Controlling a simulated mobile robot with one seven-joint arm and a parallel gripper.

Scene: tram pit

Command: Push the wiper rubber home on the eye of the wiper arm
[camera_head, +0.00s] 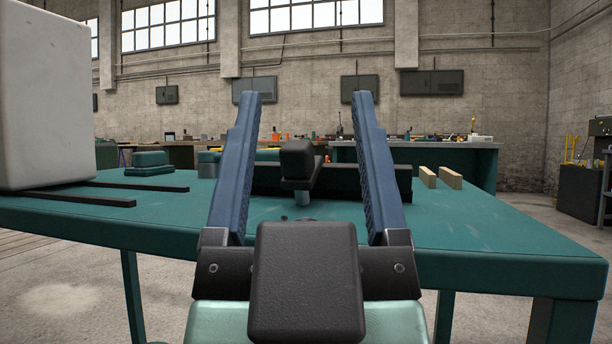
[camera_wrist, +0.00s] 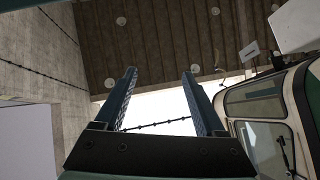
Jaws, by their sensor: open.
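My gripper (camera_head: 305,97) stands in the middle of the head view with its two blue fingers wide apart and nothing between the pads. It points upward and away, in front of the teal table. In the wrist view my gripper (camera_wrist: 159,73) is also open and empty. Beyond the fingers, a dark block (camera_head: 297,160) on a small plate stands at a long dark bar (camera_head: 340,180) on the table. I cannot tell whether these are the wiper arm or its rubber. No wiper rubber or eye can be made out clearly, and my gripper hides part of the table.
The teal table (camera_head: 470,225) has clear room at the right. Two pale wooden blocks (camera_head: 450,178) lie near its back right. A large white box (camera_head: 45,95) and dark strips (camera_head: 80,198) are at the left. A cream and green vehicle body (camera_wrist: 265,110) shows in the wrist view.

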